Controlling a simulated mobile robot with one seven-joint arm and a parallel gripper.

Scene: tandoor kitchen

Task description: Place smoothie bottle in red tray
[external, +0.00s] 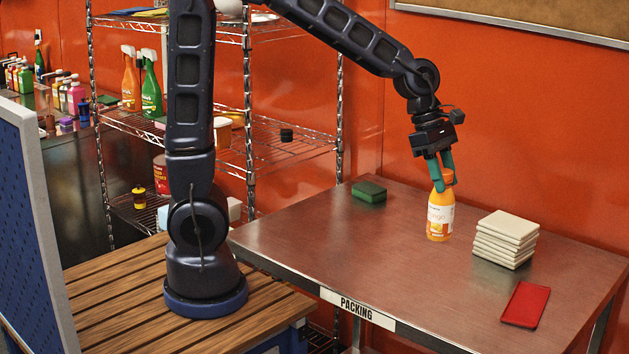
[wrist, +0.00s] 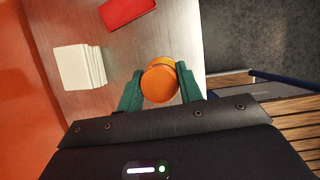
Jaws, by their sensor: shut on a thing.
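The smoothie bottle (external: 440,215) is orange with a white label and an orange cap, and stands upright at the metal table. My gripper (external: 444,178) has green fingers shut on the bottle near its cap. In the wrist view the bottle's round orange cap (wrist: 160,82) sits between the two fingers (wrist: 160,88). I cannot tell whether the bottle's base touches the table. The red tray (external: 526,304) is a small flat rectangle, empty, near the table's front right. The red tray (wrist: 126,11) also shows at the top of the wrist view.
A stack of white tiles or cloths (external: 505,238) stands between the bottle and the red tray. A green block (external: 369,191) lies at the table's back left. The middle of the metal table (external: 350,250) is clear. A wire shelf (external: 270,150) with bottles stands behind at left.

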